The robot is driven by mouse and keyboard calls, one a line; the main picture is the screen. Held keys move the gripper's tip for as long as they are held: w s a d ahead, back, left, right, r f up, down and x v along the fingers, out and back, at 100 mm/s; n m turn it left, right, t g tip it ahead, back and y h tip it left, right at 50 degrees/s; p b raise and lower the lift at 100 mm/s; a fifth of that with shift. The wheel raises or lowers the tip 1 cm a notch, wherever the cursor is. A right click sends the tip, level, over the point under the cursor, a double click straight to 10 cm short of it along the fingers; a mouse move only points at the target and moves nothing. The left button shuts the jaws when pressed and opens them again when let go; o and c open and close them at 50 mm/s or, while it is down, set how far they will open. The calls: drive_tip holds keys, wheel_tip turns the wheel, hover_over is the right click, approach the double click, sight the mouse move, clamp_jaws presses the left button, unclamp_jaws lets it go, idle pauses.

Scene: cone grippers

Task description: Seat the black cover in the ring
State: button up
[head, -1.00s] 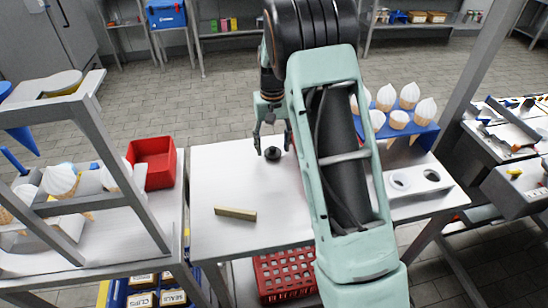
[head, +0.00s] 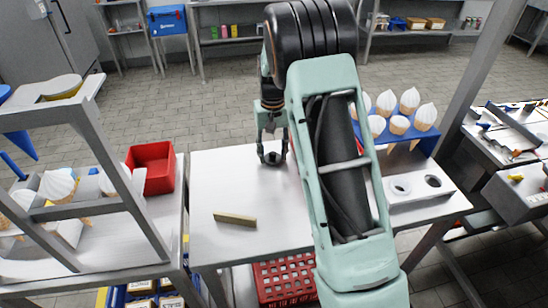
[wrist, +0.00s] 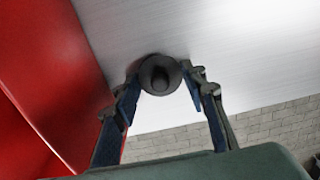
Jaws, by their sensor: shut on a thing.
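The black cover (head: 273,159) is a small dark disc with a knob, on the white table's left part in the head view. It also shows in the wrist view (wrist: 160,72), between the fingertips. My gripper (head: 273,154) is shut on the cover, a fingertip on each side (wrist: 162,76). I cannot tell whether the cover touches the table. A pale ring (head: 400,187) sits at the left opening of a light holder at the table's right; its middle looks open. A dark opening (head: 433,181) is beside it.
A yellowish bar (head: 235,219) lies on the white table (head: 215,180) near the front. A blue rack (head: 425,137) of white-topped cones stands at the back right. A red bin (head: 150,166) is on the left bench. My arm hides the table's middle.

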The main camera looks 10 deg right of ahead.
sight(273, 153)
drive_tip(key=shift+r+p, duration=2.65)
drive_tip(key=shift+r, duration=1.35)
